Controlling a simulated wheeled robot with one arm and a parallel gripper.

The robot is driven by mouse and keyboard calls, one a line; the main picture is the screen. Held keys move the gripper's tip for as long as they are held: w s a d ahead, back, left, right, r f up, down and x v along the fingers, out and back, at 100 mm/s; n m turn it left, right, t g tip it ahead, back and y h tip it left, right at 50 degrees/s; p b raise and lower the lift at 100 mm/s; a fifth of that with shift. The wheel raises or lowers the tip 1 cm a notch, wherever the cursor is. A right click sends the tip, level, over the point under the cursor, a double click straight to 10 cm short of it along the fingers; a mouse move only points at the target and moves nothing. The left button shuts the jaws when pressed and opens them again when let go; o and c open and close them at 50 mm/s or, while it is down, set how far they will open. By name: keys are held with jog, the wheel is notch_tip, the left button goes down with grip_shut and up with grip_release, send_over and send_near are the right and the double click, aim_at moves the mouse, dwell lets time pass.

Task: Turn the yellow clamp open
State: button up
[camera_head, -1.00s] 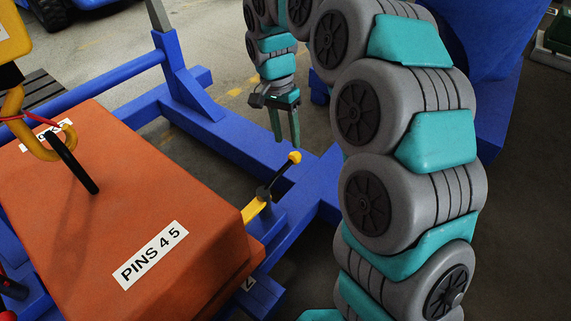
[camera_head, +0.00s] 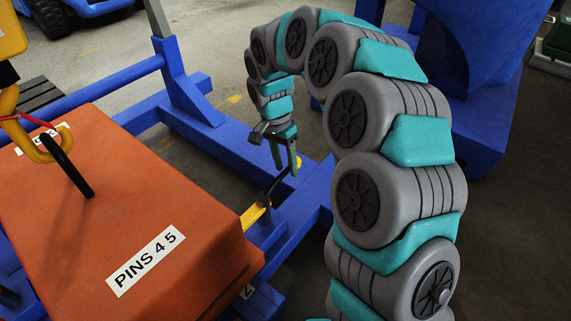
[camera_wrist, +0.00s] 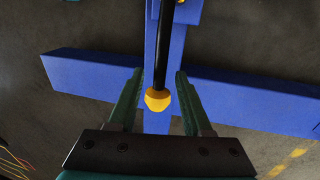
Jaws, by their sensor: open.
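The yellow clamp (camera_head: 253,215) sits on the blue frame beside the orange block. Its black lever rises from it and ends in a yellow knob (camera_head: 298,162). In the wrist view the knob (camera_wrist: 157,100) lies between the two fingers, with the black lever (camera_wrist: 163,45) running away from it toward the top. My gripper (camera_head: 287,174) is open at the knob, pointing down, and partly hides the lever's end in the head view. It also shows in the wrist view (camera_wrist: 153,88), with a gap on each side of the knob. I cannot tell whether the knob is fully at finger depth.
The orange block (camera_head: 200,210), labelled "PINS 4 5", fills the left. A yellow hook (camera_head: 45,150) holds its black loop. Blue frame beams (camera_head: 215,140) run behind and below the lever. Open floor (camera_head: 245,55) lies beyond the frame.

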grip_shut()
dwell(0.3)
dwell(1.1)
